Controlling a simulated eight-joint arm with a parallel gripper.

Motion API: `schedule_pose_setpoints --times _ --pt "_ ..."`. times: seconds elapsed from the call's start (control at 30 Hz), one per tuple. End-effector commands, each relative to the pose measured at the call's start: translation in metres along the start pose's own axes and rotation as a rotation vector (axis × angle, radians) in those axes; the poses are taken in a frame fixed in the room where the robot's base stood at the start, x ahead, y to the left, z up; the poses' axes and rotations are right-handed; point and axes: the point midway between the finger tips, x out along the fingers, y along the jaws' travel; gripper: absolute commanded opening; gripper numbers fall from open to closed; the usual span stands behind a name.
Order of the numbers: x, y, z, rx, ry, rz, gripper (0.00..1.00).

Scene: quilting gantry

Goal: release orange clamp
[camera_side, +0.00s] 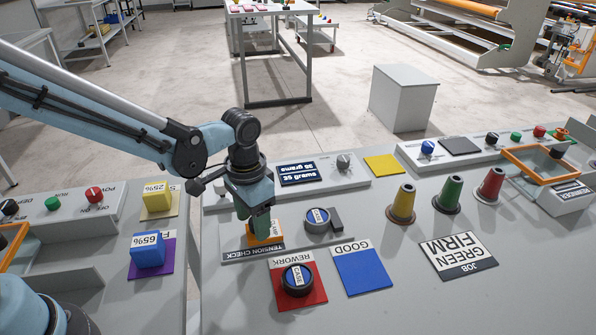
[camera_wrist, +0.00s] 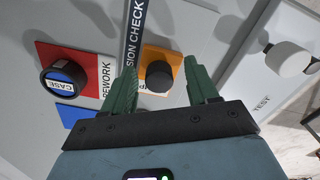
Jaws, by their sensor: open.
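An orange pad (camera_side: 252,240) lies on the grey tension check plate (camera_side: 250,255). It also shows in the wrist view (camera_wrist: 172,58), with a black round knob (camera_wrist: 158,77) standing on it; this looks like the orange clamp. My gripper (camera_side: 262,236) points down over the pad and hides most of it in the side view. In the wrist view my green fingers (camera_wrist: 163,64) are spread apart, one on each side of the knob, with gaps visible. Whether the fingertips reach down to knob height is hard to tell. A bobbin case (camera_side: 317,216) sits beside the clamp on the plate.
Another case (camera_side: 297,280) sits on the red rework pad (camera_side: 318,297). The blue good pad (camera_side: 362,272) is empty. A display (camera_side: 299,173) reading 35 grams stands behind. A yellow cube (camera_side: 157,197) and blue cube (camera_side: 147,250) are left.

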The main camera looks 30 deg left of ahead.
Motion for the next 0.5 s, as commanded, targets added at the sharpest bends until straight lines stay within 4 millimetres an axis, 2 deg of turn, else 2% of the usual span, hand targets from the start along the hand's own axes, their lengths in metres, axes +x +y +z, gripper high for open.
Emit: schedule_pose_setpoints --times 0.17,0.5 --pt "-0.02 0.0 0.0 0.0 0.0 0.0 0.59" --pt "-0.079 0.0 0.001 0.0 -0.001 0.0 0.59"
